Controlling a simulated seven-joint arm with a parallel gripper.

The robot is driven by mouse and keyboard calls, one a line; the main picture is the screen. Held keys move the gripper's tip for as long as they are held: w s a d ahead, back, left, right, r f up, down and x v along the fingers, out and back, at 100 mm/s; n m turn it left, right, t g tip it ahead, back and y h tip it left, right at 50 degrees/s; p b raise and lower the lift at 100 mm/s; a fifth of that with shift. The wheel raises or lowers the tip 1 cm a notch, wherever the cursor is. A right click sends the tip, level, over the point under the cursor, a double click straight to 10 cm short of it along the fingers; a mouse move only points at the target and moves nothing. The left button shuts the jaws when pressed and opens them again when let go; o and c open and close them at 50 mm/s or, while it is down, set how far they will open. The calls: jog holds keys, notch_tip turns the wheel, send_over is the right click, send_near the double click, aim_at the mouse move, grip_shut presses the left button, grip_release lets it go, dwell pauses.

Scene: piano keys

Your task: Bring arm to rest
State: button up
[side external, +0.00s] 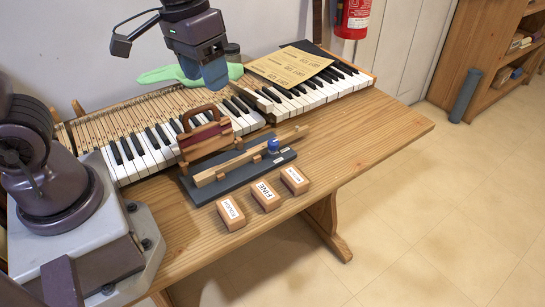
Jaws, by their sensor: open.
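My gripper (212,80) points down above the back part of the piano keyboard (150,145), near the middle of the workbench (340,140). It is open, and I see nothing held in it. Its fingers overlap in this view, so the gap between them is hard to see. A raised wooden key (268,98) sticks up from the row just to the right of the gripper and appears apart from it.
A grey board (210,192) carries a wooden key stick and a blue knob (273,144). A wooden handled block (203,135) stands behind it. Labelled blocks (265,195) lie in front. A green cloth (160,74) and a paper sheet (290,67) lie behind. The bench's right front is clear.

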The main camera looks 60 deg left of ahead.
jog(key=s+r+m+t+y, duration=0.1)
jog(key=s+r+t, duration=0.3)
jog(key=s+r, duration=0.2)
jog(key=shift+s+m, duration=0.4)
jog(key=shift+s, duration=0.35)
